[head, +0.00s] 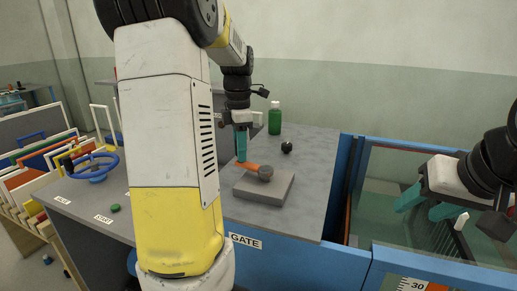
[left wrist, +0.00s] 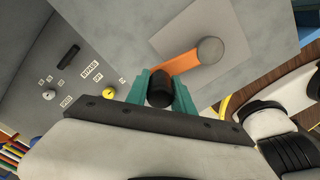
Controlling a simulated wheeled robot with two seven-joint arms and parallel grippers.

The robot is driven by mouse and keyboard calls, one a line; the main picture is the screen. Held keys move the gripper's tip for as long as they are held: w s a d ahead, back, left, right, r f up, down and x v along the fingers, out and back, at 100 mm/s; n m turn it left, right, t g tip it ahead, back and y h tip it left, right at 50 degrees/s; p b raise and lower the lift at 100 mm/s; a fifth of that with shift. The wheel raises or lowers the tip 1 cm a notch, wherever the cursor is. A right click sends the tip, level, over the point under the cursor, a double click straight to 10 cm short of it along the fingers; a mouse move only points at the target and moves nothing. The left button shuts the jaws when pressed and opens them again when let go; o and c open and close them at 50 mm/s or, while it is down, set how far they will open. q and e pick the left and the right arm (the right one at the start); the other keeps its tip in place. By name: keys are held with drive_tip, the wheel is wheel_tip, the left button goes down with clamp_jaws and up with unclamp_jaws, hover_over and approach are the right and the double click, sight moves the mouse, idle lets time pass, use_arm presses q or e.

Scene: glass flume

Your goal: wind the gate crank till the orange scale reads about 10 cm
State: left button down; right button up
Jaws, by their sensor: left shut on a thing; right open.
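The gate crank has an orange arm (head: 247,166) on a grey round hub (head: 265,173), above a grey block (head: 263,191). In the left wrist view the orange arm (left wrist: 180,64) runs from the hub (left wrist: 210,50) to a black handle (left wrist: 159,88). My left gripper (head: 241,153) is shut on that handle, its teal fingers (left wrist: 160,92) on either side. The arm points left and away from the hub in the head view. My right gripper (head: 428,204) is open and empty over the flume. A white scale piece marked 30 (head: 413,285) shows at the bottom edge; its reading cannot be told.
A green bottle (head: 274,118) and a small black knob (head: 287,147) stand on the grey bench (head: 311,165) behind the crank. The blue-framed glass flume (head: 390,180) lies to the right. A blue handwheel (head: 93,166) and green button (head: 115,208) are at the left.

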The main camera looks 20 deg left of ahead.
idle(0.4)
use_arm(q)
drive_tip(key=c, duration=1.1)
unclamp_jaws()
drive_tip(key=shift+s, duration=0.1)
wheel_tip(320, 180, up, 8)
drive_tip(key=shift+f, duration=0.1)
